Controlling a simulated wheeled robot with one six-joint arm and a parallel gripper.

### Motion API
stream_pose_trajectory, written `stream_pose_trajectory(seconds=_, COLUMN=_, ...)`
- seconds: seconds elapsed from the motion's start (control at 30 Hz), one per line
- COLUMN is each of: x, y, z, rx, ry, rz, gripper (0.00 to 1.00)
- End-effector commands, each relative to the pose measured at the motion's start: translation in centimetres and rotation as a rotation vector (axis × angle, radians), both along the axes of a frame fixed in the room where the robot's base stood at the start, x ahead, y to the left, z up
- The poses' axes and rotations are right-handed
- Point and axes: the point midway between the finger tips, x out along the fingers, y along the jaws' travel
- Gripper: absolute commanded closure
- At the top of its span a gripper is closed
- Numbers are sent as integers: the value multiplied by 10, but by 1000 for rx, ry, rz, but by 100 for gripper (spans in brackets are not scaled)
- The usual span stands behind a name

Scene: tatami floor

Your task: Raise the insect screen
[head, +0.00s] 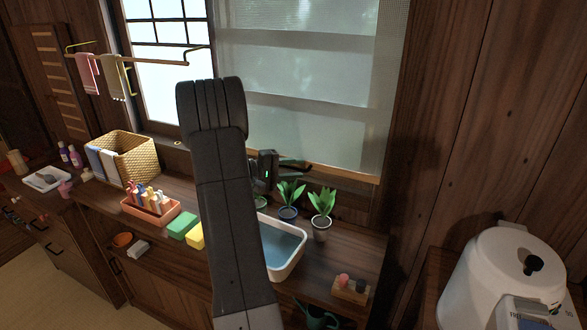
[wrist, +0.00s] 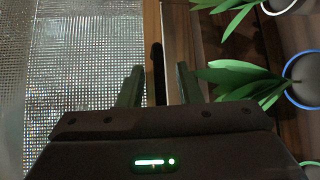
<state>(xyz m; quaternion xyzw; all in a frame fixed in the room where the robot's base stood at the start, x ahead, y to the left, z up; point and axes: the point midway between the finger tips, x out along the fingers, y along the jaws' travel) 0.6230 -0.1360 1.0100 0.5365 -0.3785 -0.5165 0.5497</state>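The insect screen (head: 310,95) is a fine translucent mesh hanging over the right part of the window. Its wooden bottom bar (head: 345,174) sits low, near the counter. In the wrist view the mesh (wrist: 80,60) fills the left side, and the bar (wrist: 152,25) runs down beside it. My gripper (head: 295,165) is at the bar's left part, just above the potted plants. In the wrist view its fingers (wrist: 157,82) are apart, one on each side of the bar's line, with a dark narrow strip between them. I cannot tell whether they touch the bar.
Potted plants (head: 289,195) stand on the counter close under my gripper; their leaves (wrist: 240,78) come near the right finger. A white basin (head: 294,262), sponges (head: 184,224) and a wicker basket (head: 139,160) are on the counter. A white appliance (head: 500,270) stands at right.

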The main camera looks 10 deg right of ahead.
Motion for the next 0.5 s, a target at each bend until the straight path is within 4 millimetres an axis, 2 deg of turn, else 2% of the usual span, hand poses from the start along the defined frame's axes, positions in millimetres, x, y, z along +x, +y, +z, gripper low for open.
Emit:
stream_pose_trajectory(seconds=0.13, x=0, y=0, z=0, rx=0, ry=0, rz=0, gripper=70)
stream_pose_trajectory(seconds=0.3, x=0, y=0, z=0, rx=0, ry=0, rz=0, gripper=100)
stream_pose_trajectory(seconds=0.5, x=0, y=1, z=0, rx=0, ry=0, rz=0, gripper=100)
